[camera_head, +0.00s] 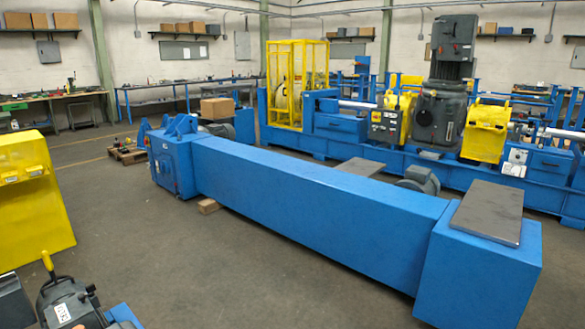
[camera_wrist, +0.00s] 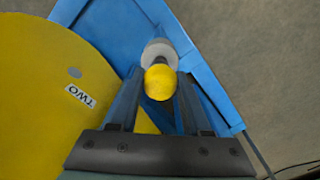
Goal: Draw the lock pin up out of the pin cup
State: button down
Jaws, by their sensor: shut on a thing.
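In the wrist view, my gripper (camera_wrist: 158,80) is shut on the lock pin, with its two dark fingers on either side of the pin's yellow ball-shaped knob (camera_wrist: 159,83). A dark bit of the pin shows just beyond the knob. A pale round collar, which looks like the pin cup (camera_wrist: 158,50), lies right behind it on a blue frame (camera_wrist: 190,55). The knob hides most of the shank, so I cannot tell how deep the pin sits. I cannot make out the pin or cup in the head view.
A yellow disc-like part (camera_wrist: 45,100) labelled "TWO" lies left of my gripper. The head view shows a long blue beam (camera_head: 320,200), a yellow panel (camera_head: 35,200) at left, and a dark unit with a yellow-tipped lever (camera_head: 68,300) at lower left. Grey floor is open between them.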

jog(key=shift+r+p, duration=4.4)
jog(key=shift+p, duration=0.15)
